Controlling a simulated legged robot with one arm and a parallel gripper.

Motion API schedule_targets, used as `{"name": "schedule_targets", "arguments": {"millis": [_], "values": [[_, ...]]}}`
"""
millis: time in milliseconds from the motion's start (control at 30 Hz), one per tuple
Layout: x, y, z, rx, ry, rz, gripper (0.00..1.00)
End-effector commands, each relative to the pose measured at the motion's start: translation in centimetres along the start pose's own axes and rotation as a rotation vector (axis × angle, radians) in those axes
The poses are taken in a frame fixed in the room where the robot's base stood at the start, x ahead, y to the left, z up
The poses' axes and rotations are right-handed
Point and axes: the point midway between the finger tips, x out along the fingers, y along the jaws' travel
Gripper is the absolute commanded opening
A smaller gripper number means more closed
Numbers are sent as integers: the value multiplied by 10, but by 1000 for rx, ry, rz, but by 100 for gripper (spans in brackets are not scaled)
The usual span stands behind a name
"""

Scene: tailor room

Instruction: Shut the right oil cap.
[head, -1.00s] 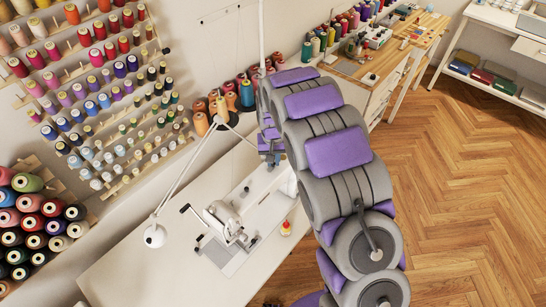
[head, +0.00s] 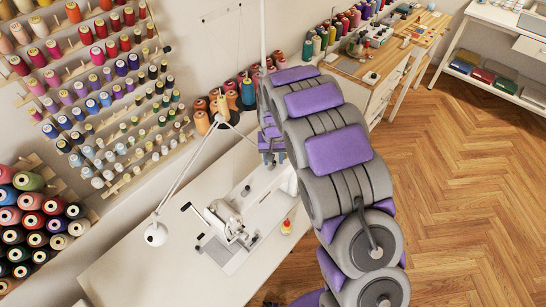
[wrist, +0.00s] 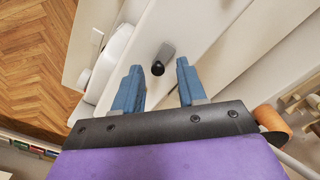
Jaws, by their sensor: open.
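My gripper (wrist: 159,64) is open, with its two blue fingers apart and nothing held between them. In the wrist view a small part with a dark round end and a grey tab (wrist: 168,50) shows just past the fingertips, roughly between them. It sits on a white surface (wrist: 195,25) and looks like the oil cap, but I cannot tell how far open it is. In the head view my gripper (head: 272,158) hangs over the back of the white worktable (head: 130,265), partly hidden by my arm. The cap cannot be made out there.
A white machine with a crank (head: 230,222) and a small red-and-yellow bottle (head: 286,227) stand on the table. A lamp (head: 156,234) stands left of them. Thread spools (head: 226,102) line the wall behind. The wooden floor (head: 460,190) at right is clear.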

Motion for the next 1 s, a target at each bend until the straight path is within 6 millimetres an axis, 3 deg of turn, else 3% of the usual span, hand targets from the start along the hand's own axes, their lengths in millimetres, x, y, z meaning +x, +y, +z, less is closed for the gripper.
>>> {"name": "schedule_targets", "arguments": {"millis": [267, 700, 1000], "values": [[-18, 0, -1, 0, 4, -1, 41], [-114, -1, -2, -1, 5, 0, 41], [-162, -2, -3, 0, 3, 1, 41]]}}
